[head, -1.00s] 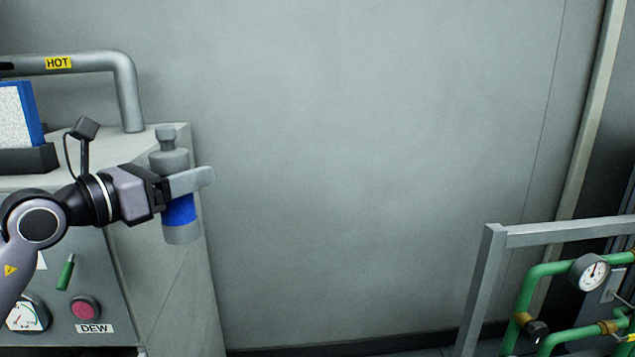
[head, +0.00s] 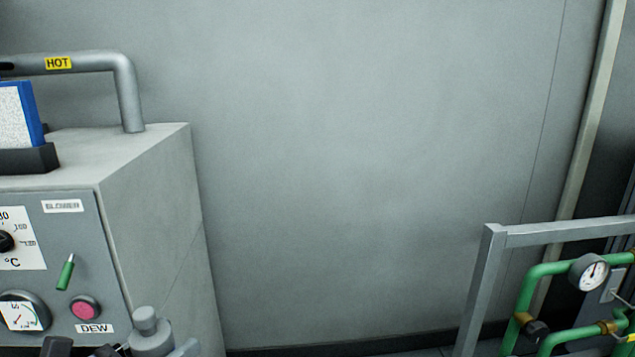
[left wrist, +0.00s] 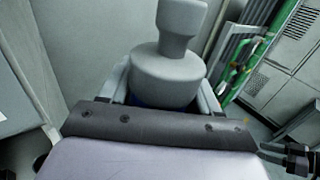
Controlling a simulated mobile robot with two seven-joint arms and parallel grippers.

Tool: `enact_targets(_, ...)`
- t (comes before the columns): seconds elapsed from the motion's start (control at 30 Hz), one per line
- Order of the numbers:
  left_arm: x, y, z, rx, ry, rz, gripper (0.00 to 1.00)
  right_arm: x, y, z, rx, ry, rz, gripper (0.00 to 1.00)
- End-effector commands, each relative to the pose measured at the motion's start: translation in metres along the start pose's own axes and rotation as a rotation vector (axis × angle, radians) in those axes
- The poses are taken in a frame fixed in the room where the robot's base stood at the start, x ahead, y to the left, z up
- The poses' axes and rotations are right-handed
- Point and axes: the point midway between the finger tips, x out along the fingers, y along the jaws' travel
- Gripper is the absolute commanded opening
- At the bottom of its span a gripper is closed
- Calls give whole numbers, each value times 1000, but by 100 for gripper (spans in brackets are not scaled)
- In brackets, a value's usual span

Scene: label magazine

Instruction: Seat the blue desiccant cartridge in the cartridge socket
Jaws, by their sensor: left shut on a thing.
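The desiccant cartridge (head: 148,335) shows at the bottom edge of the head view, only its grey knobbed top visible. In the left wrist view the cartridge (left wrist: 168,72) stands between the fingers, grey cap toward the camera, with a sliver of blue below the cap. My left gripper (left wrist: 165,100) is shut on it. In the head view a part of the left gripper (head: 185,348) shows at the bottom edge. The cartridge socket cannot be made out in these frames.
A grey cabinet (head: 150,190) with dials, a green lever (head: 66,272) and a pink button (head: 85,308) stands at left. A pipe marked HOT (head: 95,62) and a blue-framed panel (head: 20,113) sit on top. Green pipes (head: 540,295) and a grey frame (head: 492,280) stand at right.

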Motion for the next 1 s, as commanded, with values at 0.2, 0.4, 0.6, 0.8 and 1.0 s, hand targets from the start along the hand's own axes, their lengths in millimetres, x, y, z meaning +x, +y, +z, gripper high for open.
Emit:
enact_targets(0.2, -33, -15, -24, -1, 1, 27, 20, 0, 0, 0, 0, 0, 0, 43)
enact_targets(0.4, -32, -19, -22, -1, -6, 46, 20, 0, 0, 0, 0, 0, 0, 43)
enact_targets(0.6, -31, -18, -22, -5, -4, 55, 20, 0, 0, 0, 0, 0, 0, 43)
enact_targets(0.8, -31, -19, -22, -1, -4, 49, 20, 0, 0, 0, 0, 0, 0, 43)
enact_targets(1.0, -31, -19, -22, 0, -3, 48, 20, 0, 0, 0, 0, 0, 0, 43)
